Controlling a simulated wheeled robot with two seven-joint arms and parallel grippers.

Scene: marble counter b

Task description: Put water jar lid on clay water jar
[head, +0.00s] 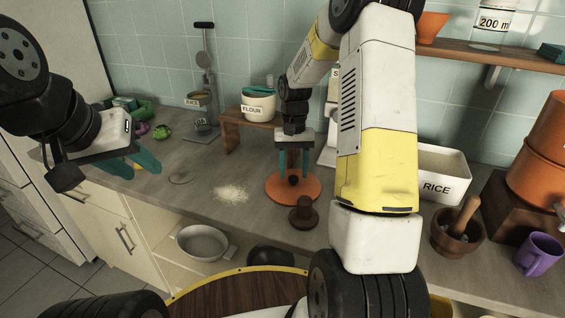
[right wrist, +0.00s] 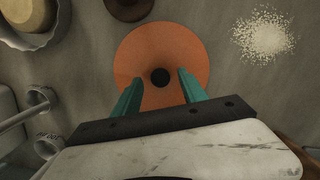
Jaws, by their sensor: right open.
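The water jar lid is an orange disc (head: 292,188) with a dark round knob, lying flat on the counter; it also shows in the right wrist view (right wrist: 160,45). My right gripper (head: 294,172) points down over the lid. In the right wrist view its two teal fingers (right wrist: 160,82) are apart, one on each side of the knob, not closed on it. The orange clay water jar (head: 535,172) stands on a dark wooden stand at the right edge, partly cut off. My left gripper (head: 136,166) is at the left, fingers apart and empty.
A brown wooden piece (head: 304,214) stands just in front of the lid. A mortar with pestle (head: 457,235), a purple mug (head: 538,254) and a white rice box (head: 446,172) are toward the right. Spilled white grains (head: 232,193) lie left of the lid. A flour pot (head: 258,103) stands behind.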

